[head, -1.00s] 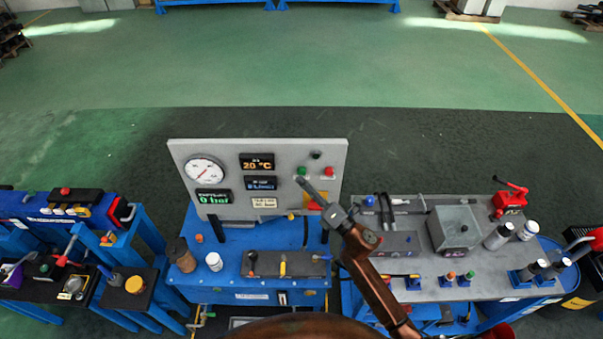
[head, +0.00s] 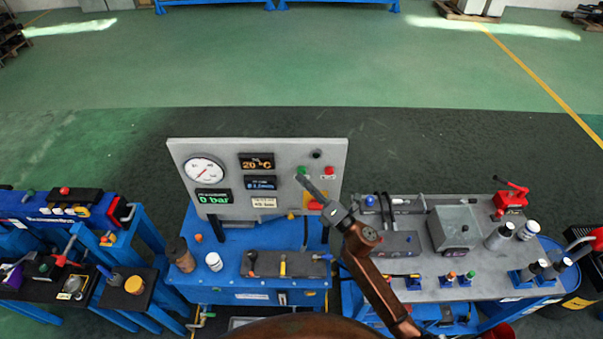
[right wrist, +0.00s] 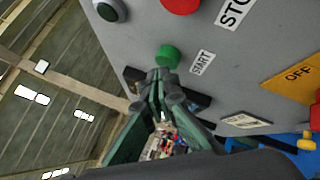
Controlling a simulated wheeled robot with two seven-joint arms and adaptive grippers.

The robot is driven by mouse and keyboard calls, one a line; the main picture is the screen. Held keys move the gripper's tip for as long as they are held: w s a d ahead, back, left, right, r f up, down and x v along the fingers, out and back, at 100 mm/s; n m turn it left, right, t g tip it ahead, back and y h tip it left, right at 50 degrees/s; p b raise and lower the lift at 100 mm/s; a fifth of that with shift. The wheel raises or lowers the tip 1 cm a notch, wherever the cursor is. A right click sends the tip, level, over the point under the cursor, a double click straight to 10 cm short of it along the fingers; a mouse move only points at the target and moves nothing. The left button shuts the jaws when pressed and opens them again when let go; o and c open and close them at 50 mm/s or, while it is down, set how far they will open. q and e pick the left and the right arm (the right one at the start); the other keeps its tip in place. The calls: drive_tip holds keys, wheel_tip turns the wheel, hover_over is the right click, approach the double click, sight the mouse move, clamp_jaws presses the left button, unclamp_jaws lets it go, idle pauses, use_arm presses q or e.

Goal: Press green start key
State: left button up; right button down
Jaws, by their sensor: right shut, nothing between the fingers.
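The green start key (head: 302,170) is a small round button on the upright grey panel (head: 240,150). In the right wrist view the green key (right wrist: 168,56) stands out from the panel beside a START label (right wrist: 202,63). My right gripper (head: 300,181) is shut and empty, with its tips just below the key in the head view. In the right wrist view the shut fingertips (right wrist: 158,76) overlap the key's lower edge. I cannot tell whether they touch it. My left gripper is not in view.
A red stop button (right wrist: 180,3) and a black knob (right wrist: 110,9) are close to the key. An orange OFF plate (right wrist: 295,80) lies lower right on the panel. A gauge (head: 204,169) and displays fill the panel's left side. A bench with a grey box (head: 455,228) stands to the right.

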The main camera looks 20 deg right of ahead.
drive_tip(key=shift+w+d, duration=0.15)
drive_tip(key=shift+w, duration=0.35)
idle(0.8)
drive_tip(key=shift+s, duration=0.2)
drive_tip(key=shift+s+a, duration=0.25)
drive_tip(key=shift+s, duration=0.5)
drive_tip(key=s, duration=0.2)
drive_tip(key=s+a, duration=0.1)
drive_tip(key=s, duration=0.1)
drive_tip(key=shift+s+a, duration=0.2)
drive_tip(key=shift+s, duration=0.2)
drive_tip(key=shift+d, duration=0.1)
idle(0.6)
